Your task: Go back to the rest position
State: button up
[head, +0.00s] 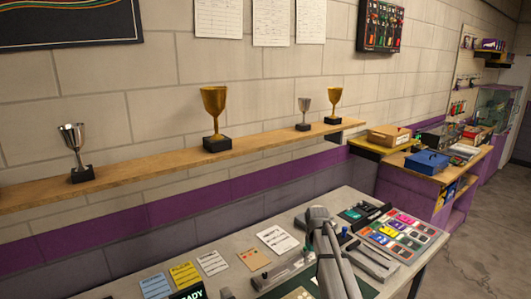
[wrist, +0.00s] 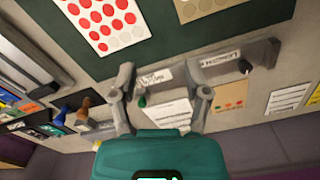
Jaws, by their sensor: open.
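My gripper (wrist: 161,92) shows in the wrist view with its two grey fingers spread apart. I see nothing held between them. They are above the workbench (head: 205,290), over a grey fixture (wrist: 185,72) with white labels and small knobs. In the head view my grey arm reaches over the bench at the lower middle, and the fingers cannot be made out there.
A sheet with red dots (wrist: 104,22) lies on a dark green mat (wrist: 60,42). Coloured cards fill a tray (head: 400,232) at the bench's right. A wall shelf (head: 140,183) holds several trophies. A blue box (head: 427,162) stands on a farther counter. Floor is clear at right.

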jog(key=s+f+m+b, duration=0.1)
jog(key=s+f+b, duration=0.2)
jog(key=s, duration=0.5)
jog(key=s+f+m+b, duration=0.1)
jog(key=s+f+b, duration=0.2)
jog(key=s, duration=0.6)
jog(key=s+f+m+b, duration=0.1)
jog(key=s+f+b, duration=0.2)
jog(key=s, duration=0.6)
jog(key=shift+s+a+f, duration=0.1)
jog(key=shift+a, duration=0.15)
jog(key=shift+c, duration=0.3)
dwell(2.1)
jog(key=shift+s, duration=0.1)
